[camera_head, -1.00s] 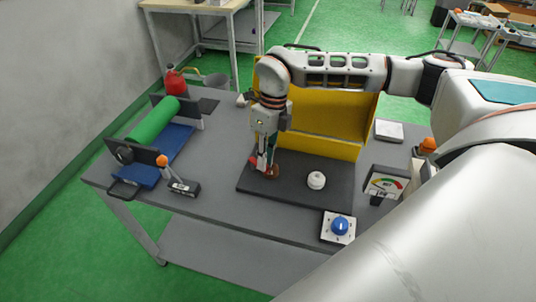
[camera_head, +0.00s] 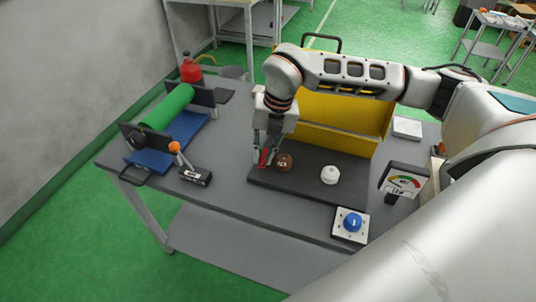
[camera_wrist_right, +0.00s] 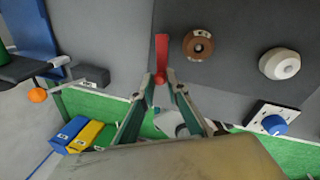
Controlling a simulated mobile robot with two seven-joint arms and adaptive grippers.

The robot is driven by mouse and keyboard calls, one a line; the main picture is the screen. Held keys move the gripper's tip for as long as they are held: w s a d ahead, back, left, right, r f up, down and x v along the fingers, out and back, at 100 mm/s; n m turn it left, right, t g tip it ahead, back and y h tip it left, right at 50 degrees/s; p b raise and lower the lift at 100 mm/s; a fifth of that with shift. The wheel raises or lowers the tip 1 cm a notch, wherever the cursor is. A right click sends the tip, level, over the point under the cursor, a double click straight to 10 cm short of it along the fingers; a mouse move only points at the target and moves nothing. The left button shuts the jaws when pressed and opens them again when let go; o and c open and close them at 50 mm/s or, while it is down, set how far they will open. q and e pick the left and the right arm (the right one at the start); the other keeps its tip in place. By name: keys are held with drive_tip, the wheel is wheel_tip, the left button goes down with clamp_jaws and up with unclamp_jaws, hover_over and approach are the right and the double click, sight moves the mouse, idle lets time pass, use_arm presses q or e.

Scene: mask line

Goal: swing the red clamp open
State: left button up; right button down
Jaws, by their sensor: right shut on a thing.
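The red clamp (camera_head: 264,157) is a flat red bar at the left end of the black plate (camera_head: 300,187), left of a round brown knob (camera_head: 284,162). In the wrist view the red bar (camera_wrist_right: 161,52) points away from me and has a red ball (camera_wrist_right: 160,78) at its near end. My right gripper (camera_head: 266,160) is over the plate's left end. The wrist view shows its two fingertips (camera_wrist_right: 160,80) on either side of the ball, shut on the clamp. The clamp's mount is hard to make out. My left gripper is not in view.
A white knob (camera_head: 330,174) stands right of the brown knob. A blue button (camera_head: 352,222) and a gauge (camera_head: 403,181) are near the front right. A yellow panel (camera_head: 335,130) stands behind. A green roller (camera_head: 168,106) and an orange-tipped lever (camera_head: 190,171) lie left.

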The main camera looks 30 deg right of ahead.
drive_tip(key=shift+w+a+m, duration=0.35)
drive_tip(key=shift+m, duration=0.55)
drive_tip(key=shift+r, duration=0.1)
drive_tip(key=c, duration=2)
unclamp_jaws()
drive_tip(key=r, duration=0.4)
drive_tip(key=s+d+r, duration=0.1)
drive_tip(key=r, duration=0.6)
drive_tip(key=shift+s+d+r, duration=0.25)
drive_tip(key=shift+d+r, duration=0.1)
drive_tip(key=shift+d, duration=0.05)
